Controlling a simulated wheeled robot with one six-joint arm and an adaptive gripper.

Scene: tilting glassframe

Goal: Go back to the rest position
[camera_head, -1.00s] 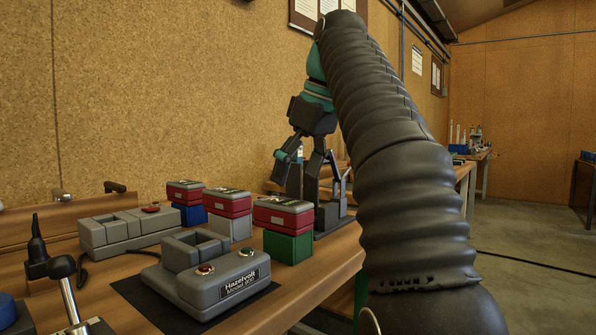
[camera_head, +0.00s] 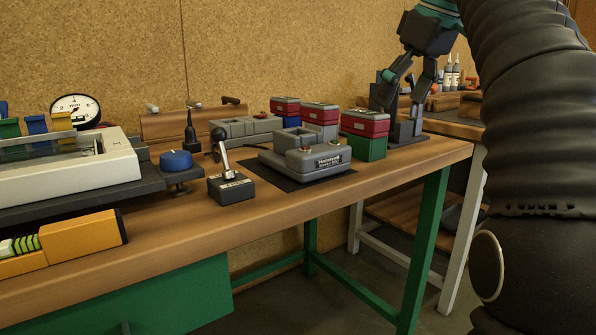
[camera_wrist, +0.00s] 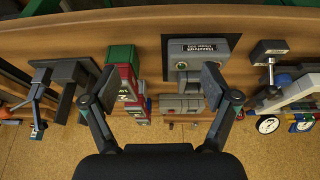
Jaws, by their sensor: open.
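My gripper (camera_head: 409,82) is at the upper right of the head view, dark with teal parts, above the far end of the bench. It also shows in the wrist view (camera_wrist: 157,90), with its two fingers spread wide and nothing between them. My black ribbed arm fills the right edge of the head view. The fingers overlap a dark stand (camera_head: 405,132) behind them, and I cannot tell how far apart they are.
The wooden bench (camera_head: 200,235) holds a grey Hazelvolt unit (camera_head: 306,160), red-topped blocks on coloured bases (camera_head: 364,146), a lever box (camera_head: 230,188), a blue knob (camera_head: 176,160), a dial gauge (camera_head: 75,108) and an orange case (camera_head: 85,238). The floor (camera_head: 350,300) in front is clear.

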